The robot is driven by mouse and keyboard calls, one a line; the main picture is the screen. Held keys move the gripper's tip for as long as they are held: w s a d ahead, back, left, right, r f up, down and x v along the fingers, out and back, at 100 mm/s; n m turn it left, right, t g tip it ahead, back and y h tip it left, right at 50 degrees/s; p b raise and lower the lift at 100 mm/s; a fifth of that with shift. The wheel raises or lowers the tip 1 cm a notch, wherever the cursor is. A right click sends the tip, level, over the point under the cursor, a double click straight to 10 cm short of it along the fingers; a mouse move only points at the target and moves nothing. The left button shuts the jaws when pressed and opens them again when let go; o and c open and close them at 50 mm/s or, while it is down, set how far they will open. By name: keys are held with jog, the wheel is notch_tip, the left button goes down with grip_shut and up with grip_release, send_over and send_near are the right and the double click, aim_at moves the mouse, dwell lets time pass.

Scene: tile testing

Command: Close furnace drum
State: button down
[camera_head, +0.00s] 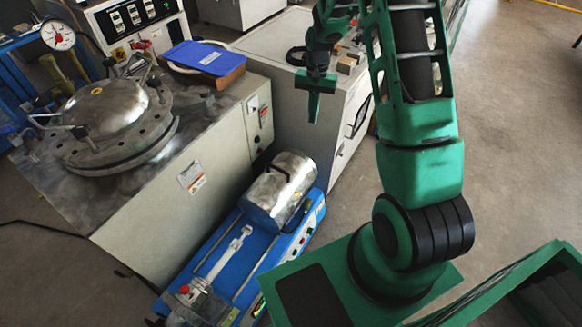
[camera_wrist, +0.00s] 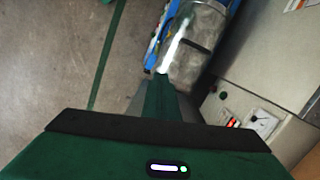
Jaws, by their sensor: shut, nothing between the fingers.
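A silver metal drum (camera_head: 268,198) lies on a blue bench machine (camera_head: 222,262) low in the middle of the head view. A dark, angled slot or bar shows on its top; I cannot tell whether this is an opening or a handle. The drum (camera_wrist: 208,30) also shows at the top of the wrist view, with a dark slot across it. My gripper (camera_head: 314,112) is up above and to the right of the drum, apart from it, pointing down. Its green fingers (camera_wrist: 162,98) are together in the wrist view with nothing between them.
A grey cabinet (camera_head: 215,155) left of the drum carries a round domed metal vessel (camera_head: 105,108). Another pale cabinet (camera_head: 275,50) stands behind, near my gripper. A blue folder (camera_head: 205,57) lies on a box. Open floor (camera_head: 510,130) is at the right.

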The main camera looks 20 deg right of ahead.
jog(key=w+a+f+y, duration=0.1)
jog(key=w+a+f, duration=0.1)
jog(key=f, duration=0.5)
jog(key=w+a+f, duration=0.2)
jog(key=f, duration=0.5)
send_over(290, 167)
jog(key=d, duration=0.1)
jog(key=shift+m, duration=0.4)
jog(key=x, duration=0.3)
jog(key=d+x, duration=0.1)
jog(key=x, duration=0.2)
jog(key=d+x, duration=0.1)
jog(key=x, duration=0.3)
jog(key=shift+w+f, duration=0.2)
jog(key=shift+w, duration=0.05)
jog(key=shift+s+a, duration=0.8)
jog(key=shift+a, duration=0.1)
jog(key=shift+s+a, duration=0.55)
